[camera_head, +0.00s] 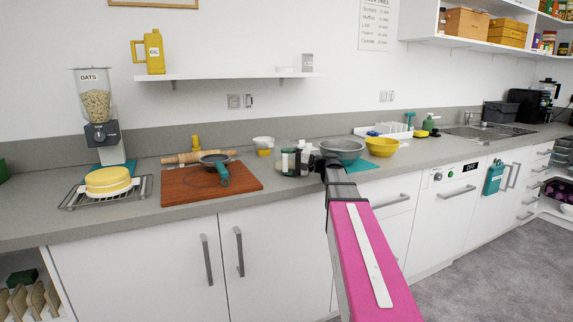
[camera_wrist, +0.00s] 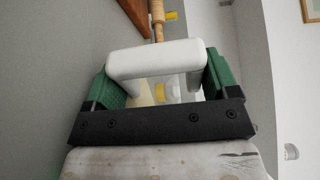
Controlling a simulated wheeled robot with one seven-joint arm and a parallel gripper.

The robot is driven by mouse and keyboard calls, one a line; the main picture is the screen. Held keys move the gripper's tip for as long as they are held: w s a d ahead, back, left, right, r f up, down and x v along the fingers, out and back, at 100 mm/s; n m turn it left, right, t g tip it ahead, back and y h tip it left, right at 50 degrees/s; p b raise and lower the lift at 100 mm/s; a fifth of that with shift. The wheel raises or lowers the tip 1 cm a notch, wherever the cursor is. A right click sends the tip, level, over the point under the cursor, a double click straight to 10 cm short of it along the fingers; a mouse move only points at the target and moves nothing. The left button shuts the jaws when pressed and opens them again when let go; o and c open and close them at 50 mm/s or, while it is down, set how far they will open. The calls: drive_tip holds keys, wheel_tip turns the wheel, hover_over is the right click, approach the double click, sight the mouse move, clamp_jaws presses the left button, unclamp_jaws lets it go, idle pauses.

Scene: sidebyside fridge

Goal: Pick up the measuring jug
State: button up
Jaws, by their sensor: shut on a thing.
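My gripper (camera_head: 290,161) is over the worktop, to the right of the wooden board, with its fingers pointing left. In the wrist view its green finger pads (camera_wrist: 160,75) are shut on a thick, smooth white part, which looks like the handle of the measuring jug (camera_wrist: 155,58). The pads press it from both sides. In the head view a small whitish part of the jug (camera_head: 307,147) shows by the fingers; the gripper hides most of the rest. I cannot tell whether the jug touches the worktop.
The wooden board (camera_head: 185,190) with a sieve (camera_head: 216,163) and rolling pin (camera_head: 178,158) lies left. A white cup-like thing (camera_head: 263,142) is behind. A shelf (camera_head: 215,76) hangs above.

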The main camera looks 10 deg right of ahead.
wheel_tip(320, 180, up, 4)
drive_tip(key=shift+s+a+r, duration=0.1)
drive_tip(key=shift+s+a, duration=0.05)
drive_tip(key=s+a+r, duration=0.6)
drive_tip(key=a, duration=0.3)
drive_tip(key=shift+a+r, duration=0.2)
drive_tip(key=shift+a, duration=0.1)
drive_tip(key=o, duration=0.4)
drive_tip(key=shift+c, duration=0.7)
